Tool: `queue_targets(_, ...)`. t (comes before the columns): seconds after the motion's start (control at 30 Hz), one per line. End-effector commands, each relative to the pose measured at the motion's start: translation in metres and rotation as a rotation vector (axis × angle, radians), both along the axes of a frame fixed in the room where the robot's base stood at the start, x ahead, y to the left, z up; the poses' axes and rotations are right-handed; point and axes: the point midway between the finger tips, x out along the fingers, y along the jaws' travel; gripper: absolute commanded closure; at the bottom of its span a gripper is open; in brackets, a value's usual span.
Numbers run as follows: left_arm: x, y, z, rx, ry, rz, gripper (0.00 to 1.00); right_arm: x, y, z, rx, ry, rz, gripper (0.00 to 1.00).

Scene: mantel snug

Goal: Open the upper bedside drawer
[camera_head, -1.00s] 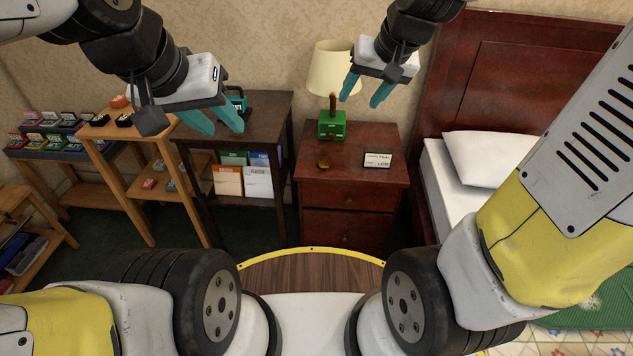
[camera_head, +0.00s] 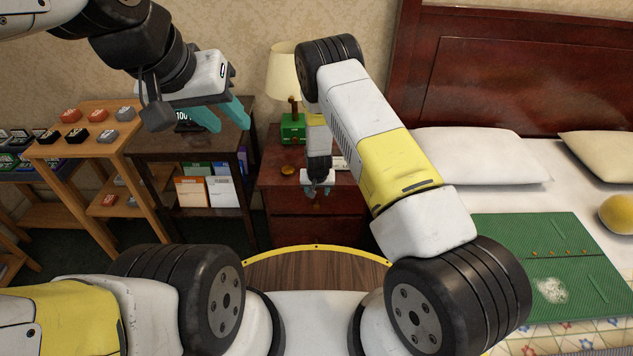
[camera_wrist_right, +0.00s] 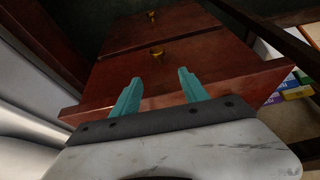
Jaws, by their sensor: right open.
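The dark red bedside cabinet (camera_head: 272,182) stands against the wall beside the bed. Its upper drawer (camera_head: 287,202) looks closed, flush with the lower drawer (camera_head: 288,231). In the right wrist view, which looks inverted, the upper drawer's brass knob (camera_wrist_right: 157,52) lies beyond the fingertips, with the lower knob (camera_wrist_right: 150,15) farther up. My right gripper (camera_head: 318,188) is open and empty in front of the cabinet, near its top edge; its fingers (camera_wrist_right: 158,84) show apart, not touching the knob. My left gripper (camera_head: 223,119) is open and empty, raised over the dark shelf unit.
A lamp with a green base (camera_head: 293,128) and a small brass-coloured object (camera_head: 288,170) stand on the cabinet. A white card (camera_head: 341,163) is partly hidden by my arm. The bed (camera_head: 520,195) is right; a dark shelf unit (camera_head: 245,112) with books stands left.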

Motion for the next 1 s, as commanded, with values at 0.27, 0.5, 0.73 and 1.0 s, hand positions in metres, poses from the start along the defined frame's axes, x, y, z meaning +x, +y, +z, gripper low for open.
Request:
queue_targets(0.27, 0.0, 0.0, 0.0, 0.0, 0.0, 0.0, 0.64, -0.003, 0.001, -0.044, -0.022, -0.003, 0.011, 0.48)
queue_targets(0.5, 0.0, 0.0, 0.0, 0.0, 0.0, 0.0, 0.64, 0.012, 0.001, -0.079, -0.022, -0.002, 0.011, 0.48)
queue_targets(0.73, 0.0, 0.0, 0.0, 0.0, 0.0, 0.0, 0.64, 0.022, 0.001, -0.102, -0.021, -0.002, 0.011, 0.48)
queue_targets(1.0, 0.0, 0.0, 0.0, 0.0, 0.0, 0.0, 0.64, 0.024, 0.001, -0.105, -0.021, -0.002, 0.011, 0.48)
